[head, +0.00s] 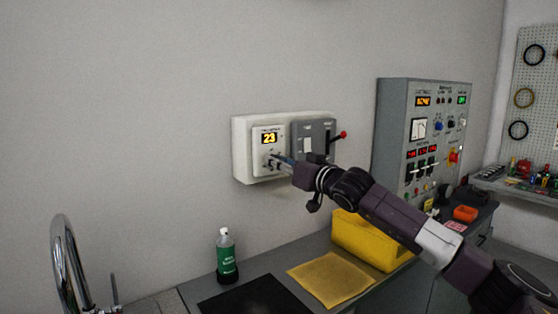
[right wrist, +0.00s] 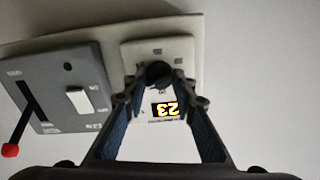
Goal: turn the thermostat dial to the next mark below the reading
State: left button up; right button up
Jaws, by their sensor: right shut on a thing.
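The thermostat (head: 260,128) is a white plate on a pale backing panel on the wall, with an orange display (head: 270,138) reading 23. In the right wrist view the picture is upside down, and the display (right wrist: 165,109) shows inverted. The dark round dial (right wrist: 158,73) sits between the fingertips there. My right gripper (head: 274,160) reaches the thermostat from the right and is shut on the dial, its fingers (right wrist: 159,82) on either side of it. The dial's pointer and most marks are too small or covered to read. My left gripper is not in view.
A grey switch box (head: 300,130) with a red-knobbed lever (head: 342,135) is right beside the thermostat. A control cabinet (head: 392,130) stands further right. Below are a green bottle (head: 225,255), a yellow bin (head: 350,240), a yellow cloth (head: 330,280) and a tap (head: 68,255).

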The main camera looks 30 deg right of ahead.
jog(key=shift+a+f+n, duration=0.1)
jog(key=shift+f+n, duration=0.2)
jog(key=shift+n, duration=0.5)
jog(key=o, duration=1)
jog(key=shift+o, duration=0.7)
jog(key=shift+r, duration=0.2)
jog(key=s+d, duration=0.1)
jog(key=s, duration=1.1)
jog(key=shift+d, duration=0.4)
